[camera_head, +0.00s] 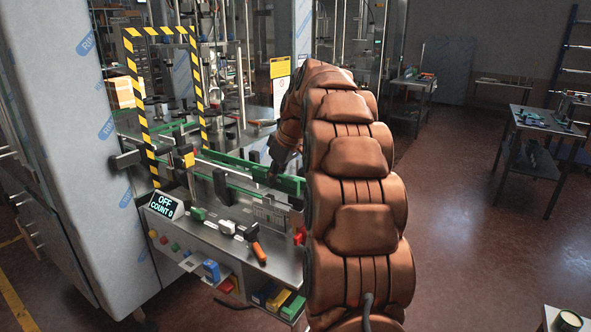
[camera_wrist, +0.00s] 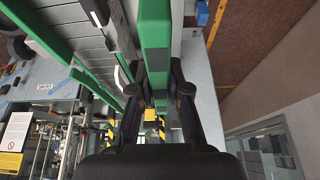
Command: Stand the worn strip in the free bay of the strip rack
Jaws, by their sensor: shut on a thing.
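My gripper (camera_head: 277,166) reaches down over the machine's conveyor, mostly hidden behind my brown arm in the head view. In the wrist view my gripper (camera_wrist: 158,92) is shut on a long green strip (camera_wrist: 155,40). In the head view a green strip (camera_head: 287,184) lies at the fingertips, its right end hidden by my arm. I cannot tell from its surface whether it is worn. Other green strips (camera_head: 226,181) run along the conveyor, left of the held one. I cannot make out the strip rack or its free bay for certain.
A yellow-black striped frame (camera_head: 139,95) stands over the conveyor at left. A display (camera_head: 164,204) reads OFF, COUNT 0. The floor (camera_head: 460,220) at right is clear up to a side table (camera_head: 540,125).

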